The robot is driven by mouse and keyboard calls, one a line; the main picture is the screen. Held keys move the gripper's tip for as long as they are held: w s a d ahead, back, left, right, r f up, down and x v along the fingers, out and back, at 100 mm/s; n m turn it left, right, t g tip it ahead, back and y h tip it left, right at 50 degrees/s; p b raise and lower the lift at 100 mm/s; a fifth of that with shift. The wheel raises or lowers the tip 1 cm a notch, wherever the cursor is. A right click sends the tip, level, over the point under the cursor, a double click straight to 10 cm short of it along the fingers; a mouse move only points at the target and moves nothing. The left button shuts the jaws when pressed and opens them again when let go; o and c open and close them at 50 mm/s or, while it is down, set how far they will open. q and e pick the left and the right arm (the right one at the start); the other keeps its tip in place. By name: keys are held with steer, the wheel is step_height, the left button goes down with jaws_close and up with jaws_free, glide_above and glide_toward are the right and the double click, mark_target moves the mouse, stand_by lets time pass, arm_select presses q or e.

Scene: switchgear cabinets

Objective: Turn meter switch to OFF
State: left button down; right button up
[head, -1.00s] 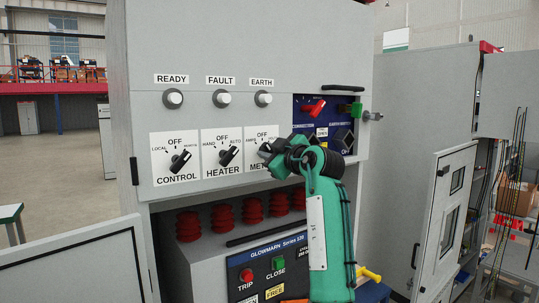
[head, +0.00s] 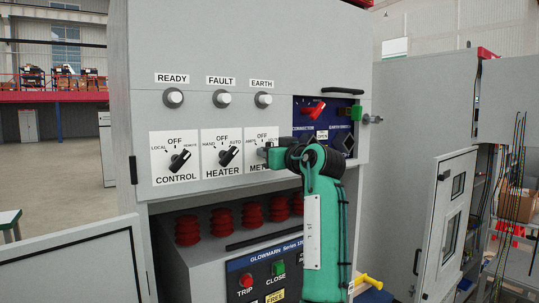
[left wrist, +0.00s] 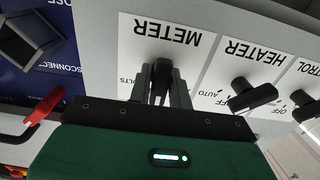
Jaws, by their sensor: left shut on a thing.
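The METER switch plate (head: 262,139) is the right one of three white plates on the cabinet door; my left gripper (head: 264,154) covers its knob in the head view. In the left wrist view, the plate appears upside down and the black meter knob (left wrist: 161,72) stands between the fingers of my left gripper (left wrist: 161,90), which is shut on it. The knob lies about upright in that view, in line with the plate's middle. The OFF mark is hidden there by the gripper. My right gripper is not in view.
The HEATER switch (head: 228,155) and CONTROL switch (head: 180,160) are to the left, both tilted. A blue panel with a red handle (head: 314,111) is close on the right. Below, red insulators (head: 222,221) stand in an open compartment.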

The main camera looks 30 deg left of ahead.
arm_select(q)
steer(key=shift+r, duration=0.1)
stand_by(0.4)
steer(key=c, duration=1.4)
jaws_free()
steer(key=shift+o, duration=0.2)
steer(key=shift+d, duration=0.1)
steer(key=shift+s+d+b, duration=0.1)
steer(key=shift+d+b, duration=0.15)
steer(key=shift+b, duration=0.05)
steer(key=b+v, duration=0.6)
steer(key=v, duration=0.7)
